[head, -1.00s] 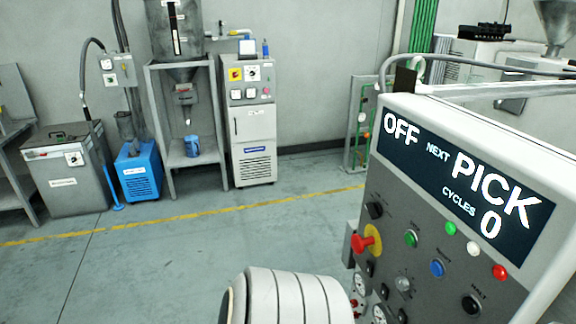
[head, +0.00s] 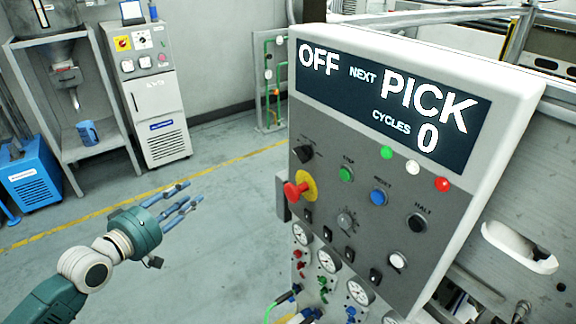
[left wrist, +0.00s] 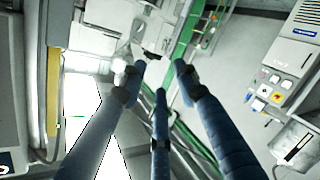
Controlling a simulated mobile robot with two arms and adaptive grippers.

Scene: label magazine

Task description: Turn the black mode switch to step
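The control panel (head: 330,222) stands at the right in the head view. Its display (head: 385,98) reads OFF, NEXT PICK, CYCLES 0. The black mode switch (head: 304,154) is a knob at the panel's upper left, just above the red emergency button. The lettering around it is too small to read. My left gripper (head: 188,202) is left of the panel, apart from it, with its blue fingers spread and empty. The fingers also show in the left wrist view (left wrist: 160,85), with nothing between them. My right gripper is not in view.
The red emergency button (head: 297,190) on its yellow ring sticks out just below the switch. Green (head: 346,174), blue (head: 380,197) and black (head: 417,223) buttons sit to the right. Gauges and hoses hang below. The floor between gripper and panel is clear.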

